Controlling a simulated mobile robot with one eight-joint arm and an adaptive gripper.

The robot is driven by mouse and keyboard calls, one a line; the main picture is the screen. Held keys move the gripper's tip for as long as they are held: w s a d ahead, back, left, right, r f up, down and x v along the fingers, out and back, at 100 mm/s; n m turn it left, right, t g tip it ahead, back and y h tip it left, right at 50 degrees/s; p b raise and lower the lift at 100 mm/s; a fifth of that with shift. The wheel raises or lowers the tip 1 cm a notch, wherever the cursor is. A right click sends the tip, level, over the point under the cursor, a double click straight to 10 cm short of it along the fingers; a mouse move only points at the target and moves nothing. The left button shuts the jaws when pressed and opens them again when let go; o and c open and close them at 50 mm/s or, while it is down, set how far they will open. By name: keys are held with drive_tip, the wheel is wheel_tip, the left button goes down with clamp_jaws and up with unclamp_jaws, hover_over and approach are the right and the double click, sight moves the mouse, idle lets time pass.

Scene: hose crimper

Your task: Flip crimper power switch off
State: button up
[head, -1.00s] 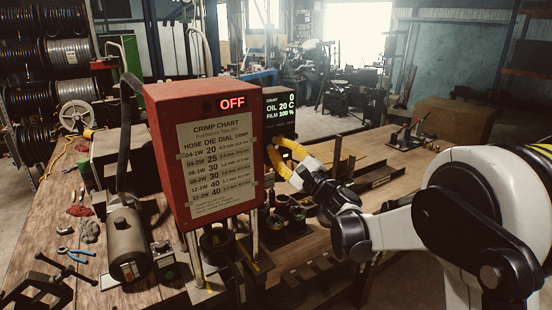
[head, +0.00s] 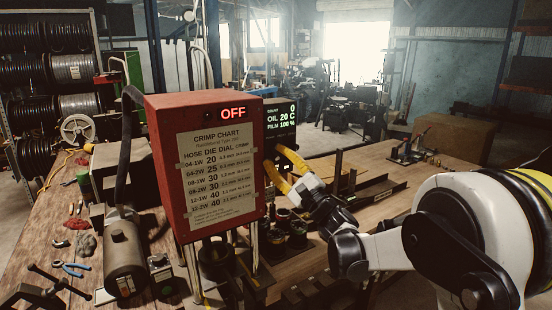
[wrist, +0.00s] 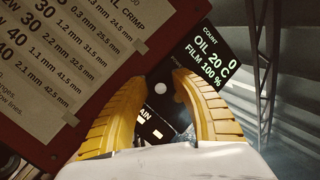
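The crimper (head: 180,160) is a red box with a crimp chart on its front and a red lit "OFF" readout (head: 233,112) at its top. A black control panel (head: 281,115) with oil and film readouts is on its right side; it also shows in the wrist view (wrist: 212,60). A small round pale knob (wrist: 160,88), which looks like the switch lever, stands above a partly hidden label ending in "AIN". My gripper (head: 272,157) has yellow fingers at the panel's lower part. In the wrist view my gripper (wrist: 165,77) is open, with the knob between its fingertips. Contact cannot be told.
The red box edge lies close to the left of my fingers. Dies (head: 297,235) stand on the bench below. A grey cylinder (head: 122,255) and blue pliers (head: 72,269) lie at the left.

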drive_tip(key=v, duration=1.2)
